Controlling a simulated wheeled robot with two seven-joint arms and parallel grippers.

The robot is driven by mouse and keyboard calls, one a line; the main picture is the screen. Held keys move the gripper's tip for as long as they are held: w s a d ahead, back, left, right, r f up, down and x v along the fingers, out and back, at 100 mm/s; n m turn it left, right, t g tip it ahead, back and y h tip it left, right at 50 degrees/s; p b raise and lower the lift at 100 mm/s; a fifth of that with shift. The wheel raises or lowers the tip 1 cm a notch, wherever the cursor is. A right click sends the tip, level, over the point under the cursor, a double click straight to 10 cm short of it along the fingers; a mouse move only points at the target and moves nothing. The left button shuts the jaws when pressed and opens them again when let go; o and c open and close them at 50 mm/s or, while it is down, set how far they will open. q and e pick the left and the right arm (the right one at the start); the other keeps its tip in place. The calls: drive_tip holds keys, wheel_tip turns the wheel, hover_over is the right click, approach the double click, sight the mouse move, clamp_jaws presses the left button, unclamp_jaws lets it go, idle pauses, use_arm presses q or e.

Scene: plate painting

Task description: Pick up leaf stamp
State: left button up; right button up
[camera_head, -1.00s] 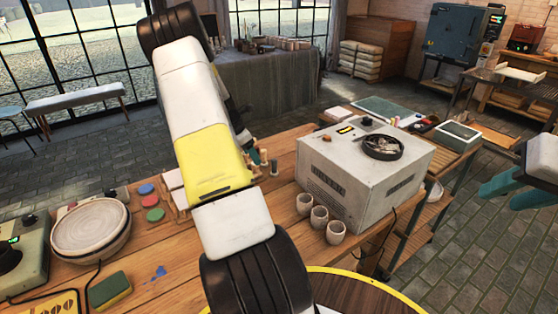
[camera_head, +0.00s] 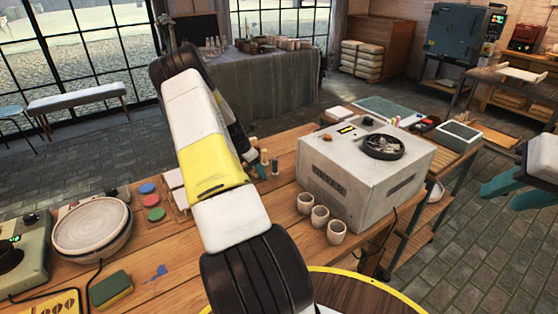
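Several small stamps with pale wooden handles (camera_head: 264,157) stand on the wooden workbench (camera_head: 185,262), just right of my raised arm. I cannot tell which one is the leaf stamp. My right arm, white, yellow and black, rises through the middle and hides part of the bench. My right gripper (camera_head: 247,146) is mostly hidden behind the arm, close beside the stamps. I cannot see whether it is open or shut, or whether it touches a stamp. My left gripper is out of view.
Blue, green and red round pads (camera_head: 152,200) lie left of the arm, beside a bowl on a wheel (camera_head: 90,230). A green and yellow sponge (camera_head: 110,290) lies in front. Three clay cups (camera_head: 320,217) and a large pale box-shaped machine (camera_head: 350,185) stand to the right.

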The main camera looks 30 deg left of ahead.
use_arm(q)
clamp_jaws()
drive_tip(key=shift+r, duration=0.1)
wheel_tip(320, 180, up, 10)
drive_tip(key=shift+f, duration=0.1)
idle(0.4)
